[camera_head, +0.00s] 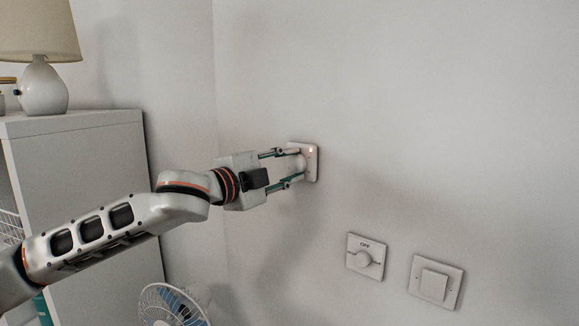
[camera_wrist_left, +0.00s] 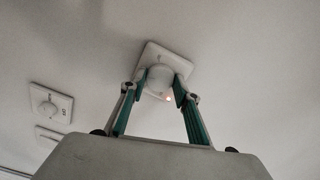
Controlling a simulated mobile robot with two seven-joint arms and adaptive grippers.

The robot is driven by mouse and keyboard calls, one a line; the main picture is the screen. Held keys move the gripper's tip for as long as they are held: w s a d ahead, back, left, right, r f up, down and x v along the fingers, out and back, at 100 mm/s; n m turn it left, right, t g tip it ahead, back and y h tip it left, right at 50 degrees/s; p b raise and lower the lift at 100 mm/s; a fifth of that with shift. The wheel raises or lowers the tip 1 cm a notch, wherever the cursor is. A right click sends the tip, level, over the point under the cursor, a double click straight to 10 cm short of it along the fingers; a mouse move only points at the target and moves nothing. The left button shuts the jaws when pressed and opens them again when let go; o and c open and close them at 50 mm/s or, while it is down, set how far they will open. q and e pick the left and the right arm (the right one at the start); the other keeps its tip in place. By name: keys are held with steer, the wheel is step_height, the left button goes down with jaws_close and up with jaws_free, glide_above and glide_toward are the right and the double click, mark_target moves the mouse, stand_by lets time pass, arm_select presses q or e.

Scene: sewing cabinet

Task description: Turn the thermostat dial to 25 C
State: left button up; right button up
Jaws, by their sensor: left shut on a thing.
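The thermostat is a white square plate (camera_head: 313,170) on the wall, with a small lit orange light near its upper right corner in the head view. Its round white dial (camera_wrist_left: 158,80) shows between the fingers in the left wrist view. My left gripper (camera_head: 292,167) is shut on the dial, with one teal-padded finger on each side. In the wrist view the left gripper (camera_wrist_left: 156,95) shows the same grip, and the plate appears tilted. The dial's marks and its setting cannot be read. My right gripper is not in view.
A rotary switch marked OFF (camera_head: 365,256) and a flat rocker switch (camera_head: 435,282) are on the wall lower right. A white cabinet (camera_head: 85,170) with a lamp (camera_head: 42,85) stands left. A fan (camera_head: 172,305) is below my arm. The wall right of the thermostat is bare.

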arm_select(q)
steer(key=shift+m, duration=1.2)
steer(key=o, duration=1.1)
steer(key=v, duration=1.2)
